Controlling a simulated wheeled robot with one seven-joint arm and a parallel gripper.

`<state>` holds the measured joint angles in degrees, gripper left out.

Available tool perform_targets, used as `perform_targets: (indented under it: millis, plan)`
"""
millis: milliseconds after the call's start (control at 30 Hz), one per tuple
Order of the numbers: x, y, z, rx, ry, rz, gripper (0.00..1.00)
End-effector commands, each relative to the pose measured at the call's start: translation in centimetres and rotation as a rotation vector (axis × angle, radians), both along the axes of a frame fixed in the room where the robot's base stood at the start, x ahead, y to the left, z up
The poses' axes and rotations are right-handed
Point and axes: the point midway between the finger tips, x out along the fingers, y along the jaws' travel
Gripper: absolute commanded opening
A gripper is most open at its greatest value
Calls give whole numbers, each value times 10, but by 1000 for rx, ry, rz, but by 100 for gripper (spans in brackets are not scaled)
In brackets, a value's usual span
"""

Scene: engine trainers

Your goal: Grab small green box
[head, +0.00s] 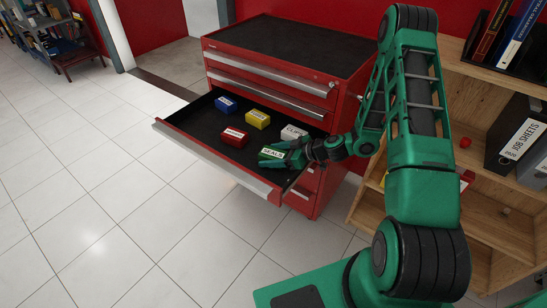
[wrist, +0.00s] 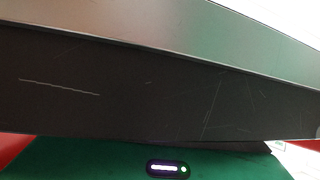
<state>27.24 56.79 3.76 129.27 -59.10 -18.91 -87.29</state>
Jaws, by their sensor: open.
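The small green box (head: 272,153), with a white label reading SEALS, lies in the open drawer (head: 195,128) of a red tool cabinet, towards its right front in the head view. My gripper (head: 267,158) is open and low in the drawer, right at the box. Its green fingers look much like the box, so I cannot tell whether they touch it or stand around it. The wrist view shows a dark scratched surface with a grey band above it and a green part along the bottom edge; I cannot make out the box or fingertips there.
Blue (head: 226,104), yellow (head: 257,119), red (head: 234,137) and white (head: 294,132) boxes lie in the same drawer; the white one is just behind my gripper. The cabinet (head: 280,52) rises behind the drawer. A wooden shelf (head: 480,215) stands at right. The tiled floor at left is clear.

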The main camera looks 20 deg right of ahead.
Motion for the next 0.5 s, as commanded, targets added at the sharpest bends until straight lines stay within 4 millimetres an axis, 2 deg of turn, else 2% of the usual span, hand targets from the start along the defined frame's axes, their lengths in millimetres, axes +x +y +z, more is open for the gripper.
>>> perform_targets:
  millis: [100,133,300,500]
  plan:
    - [0,0,0,0,0,0,70]
    - [0,0,0,0,0,0,65]
    - [0,0,0,0,0,0,24]
    - [0,0,0,0,0,0,22]
